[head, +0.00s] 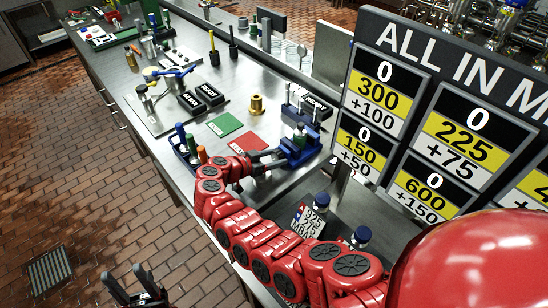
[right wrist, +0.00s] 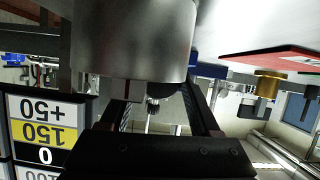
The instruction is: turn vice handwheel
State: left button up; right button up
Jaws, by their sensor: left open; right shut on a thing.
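The blue vice (head: 297,148) stands near the front edge of the steel bench in the head view. My right gripper (head: 272,158) reaches its left side, with its fingers level and pointing at the vice. In the right wrist view, a large grey metal cylinder (right wrist: 135,38) lies at the ends of the right gripper's fingers (right wrist: 158,95). It seems to be part of the vice handwheel. The gripped part is mostly hidden by the fingers, and its turn angle cannot be told. My left gripper (head: 134,283) is open and empty, low over the floor at the lower left.
A blue tool tray (head: 184,148) is by the front edge. The scoreboard (head: 440,120) stands at right.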

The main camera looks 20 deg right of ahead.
jog(key=shift+s+d+m+p, duration=0.1)
jog(key=shift+s+m+p, duration=0.05)
jog(key=shift+m+p, duration=0.3)
jog(key=shift+c, duration=0.3)
jog(key=shift+f+m+t, duration=0.1)
jog(key=shift+m+t, duration=0.45)
jog(key=shift+t, duration=0.15)
jog(key=shift+m+t+y, duration=0.3)
jog(key=shift+m, duration=0.1)
jog(key=o, duration=1.4)
jog(key=p+v, duration=0.2)
jog(key=v, duration=0.2)
jog(key=p+v, duration=0.1)
jog(key=v, duration=0.2)
jog(key=shift+a+r+p, duration=0.3)
jog(key=shift+r+p, duration=0.1)
jog(key=p+v, duration=0.1)
jog(key=v, duration=0.8)
jog(key=shift+s+a, duration=0.25)
jog(key=shift+a, duration=0.15)
